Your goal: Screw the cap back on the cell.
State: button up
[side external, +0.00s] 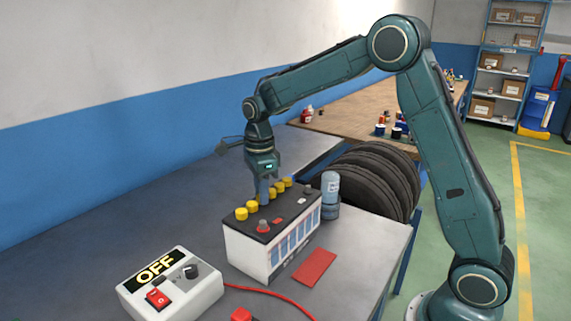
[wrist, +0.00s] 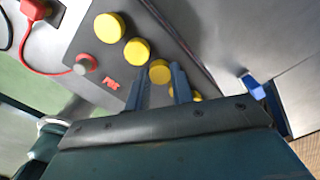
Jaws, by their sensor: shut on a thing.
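The white battery (side external: 247,253) with a dark top stands on the grey bench. A row of yellow caps runs along its top, with one cap (side external: 241,213) at the near end and others (side external: 281,187) beyond my gripper. My gripper (side external: 264,199) points down over the middle of the row. In the wrist view its two blue fingers (wrist: 160,80) are shut on a yellow cap (wrist: 159,70), one finger on each side. Two more caps (wrist: 136,51) show ahead of it, and one is partly hidden behind the right finger. Whether the held cap touches its cell opening is hidden.
A control box (side external: 172,286) reading OFF stands at front left. A bottle (side external: 331,186) and stacked tyres (side external: 377,180) are close on the right. The bench behind the battery is clear.

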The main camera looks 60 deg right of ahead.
jog(key=o, duration=0.4)
jog(key=shift+o, duration=0.2)
jog(key=shift+n, duration=0.3)
jog(key=n, duration=1.2)
